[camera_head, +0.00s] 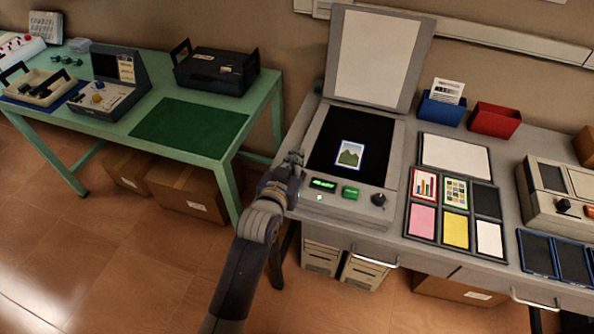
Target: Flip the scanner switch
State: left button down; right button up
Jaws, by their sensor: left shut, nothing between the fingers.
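The grey scanner (399,140) stands on the grey desk with its lid (376,55) raised. A picture card (350,154) with a green landscape lies on its dark glass. Its front panel carries a lit green display (323,185), a green button (351,192) and a small dark knob or switch (378,199) at the right end. My left gripper (293,158) is shut and empty at the scanner's left front corner, beside the display. I cannot tell whether it touches the scanner. The arm hides part of the desk's left edge. My right gripper is out of view.
Right of the scanner lie a card tray (408,203), a blue bin (441,110) and a red bin (494,121). Another grey device (541,208) stands farther right. A green table (160,95) with equipment is at left. Open floor lies between table and desk.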

pick_arm(q)
jog(key=b+v, duration=0.2)
jog(key=v, duration=0.8)
jog(key=s+a+f+g, duration=0.1)
jog(key=s+f+g, duration=0.1)
jog(key=f, duration=0.9)
jog(key=s+a+f+g+y, duration=0.1)
jog(key=s+f, duration=0.3)
jog(key=f, duration=0.7)
jog(key=s+a+f+g+y+p, duration=0.1)
jog(key=s+a+f+g, duration=0.1)
jog(key=f, duration=0.9)
jog(key=shift+s+a+g, duration=0.2)
jog(key=shift+s+g, duration=0.5)
jog(key=shift+s, duration=0.15)
jog(key=s+a+f+g+y, duration=0.1)
jog(key=s+a+f+g, duration=0.35)
jog(key=s+f, duration=0.8)
jog(key=s+a+f+g, duration=0.1)
jog(key=s+a+f, duration=0.2)
jog(key=s, duration=0.3)
jog(key=s+a+f+y, duration=0.1)
jog(key=s+a+f, duration=0.2)
jog(key=s, duration=0.4)
jog(key=s+a+f+n+g, duration=0.1)
jog(key=s+a+f, duration=0.2)
jog(key=s+a, duration=0.2)
jog(key=shift+s+g+y, duration=0.35)
jog(key=shift+s+y, duration=0.05)
jog(key=shift+s, duration=0.55)
